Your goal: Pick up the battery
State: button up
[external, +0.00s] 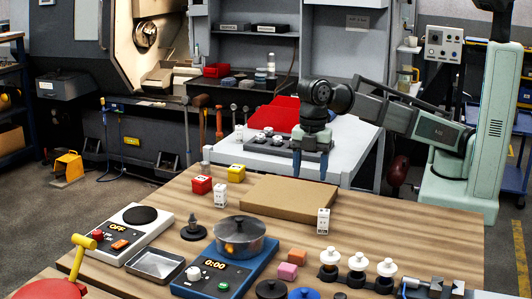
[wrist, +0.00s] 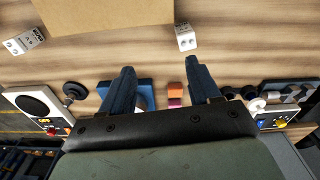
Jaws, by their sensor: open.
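I cannot pick out the battery with certainty. A small white block with dark marks (external: 323,221) stands upright on the wooden table, near the right front corner of a brown board (external: 285,204). A similar white block (wrist: 185,38) shows in the wrist view, beyond my fingers. A small grey upright piece (external: 205,167) at the table's back left is too small to name. My gripper (external: 310,166) is open and empty, with its blue fingers pointing down above the back of the board. In the wrist view, the fingers (wrist: 160,82) are wide apart.
A blue cooker with a lidded pot (external: 240,238), a white hotplate (external: 130,234) and a metal tray (external: 156,263) fill the front left. Several white-topped pieces (external: 357,263) stand at front right.

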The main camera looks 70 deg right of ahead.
jog(key=n, duration=0.1)
send_over(324, 211)
jog(key=shift+h, duration=0.3)
jog(key=shift+f, duration=6.65)
jog(key=c, duration=1.1)
jog(key=shift+r, duration=0.15)
notch_tip(324, 211, up, 10)
jog(key=shift+f, duration=0.1)
